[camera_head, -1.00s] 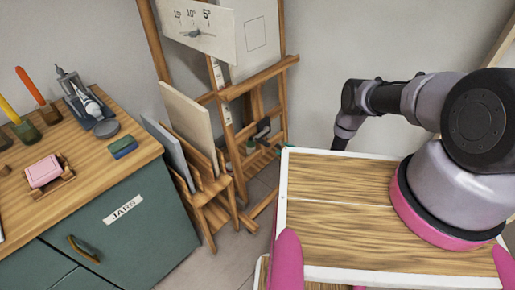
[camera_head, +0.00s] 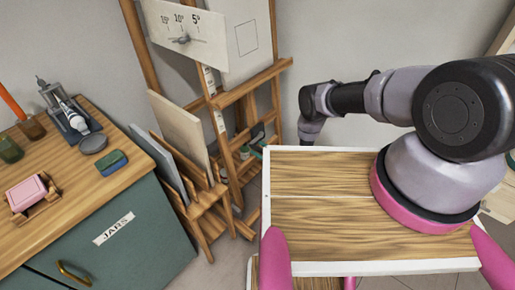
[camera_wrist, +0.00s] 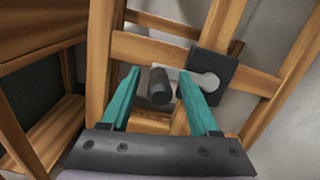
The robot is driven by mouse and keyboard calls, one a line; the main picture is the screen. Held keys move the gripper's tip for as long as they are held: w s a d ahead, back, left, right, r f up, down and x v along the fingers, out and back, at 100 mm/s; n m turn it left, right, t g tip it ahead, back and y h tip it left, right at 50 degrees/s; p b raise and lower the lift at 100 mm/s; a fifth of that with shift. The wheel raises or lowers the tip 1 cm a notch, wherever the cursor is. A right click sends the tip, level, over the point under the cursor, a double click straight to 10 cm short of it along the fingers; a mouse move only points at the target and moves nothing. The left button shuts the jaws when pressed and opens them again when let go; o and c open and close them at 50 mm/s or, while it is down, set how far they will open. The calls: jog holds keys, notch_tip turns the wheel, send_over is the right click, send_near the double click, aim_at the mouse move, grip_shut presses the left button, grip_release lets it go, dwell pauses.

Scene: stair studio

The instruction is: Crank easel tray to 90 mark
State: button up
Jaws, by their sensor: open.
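The wooden easel (camera_head: 240,95) stands against the wall, with a ledge across its front. Pale scale strips (camera_head: 220,121) run down its mast; their numbers are too small to read. In the wrist view the crank has a dark round handle (camera_wrist: 160,88), a pale arm and a pale hub (camera_wrist: 205,82) on a dark plate (camera_wrist: 222,70). The arm lies roughly sideways, with the handle left of the hub. My gripper (camera_wrist: 158,73) is open, with teal fingers on either side of the handle. Contact cannot be told. In the head view the crank is small and unclear.
A board rack (camera_head: 200,205) stands left of the easel's foot. A green cabinet (camera_head: 120,240) with jars and tools on top is at left. A tilt board (camera_head: 185,32) marked 15, 10 and 5 degrees is above. Grey floor shows between cabinet and easel.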

grip_shut()
dwell(1.4)
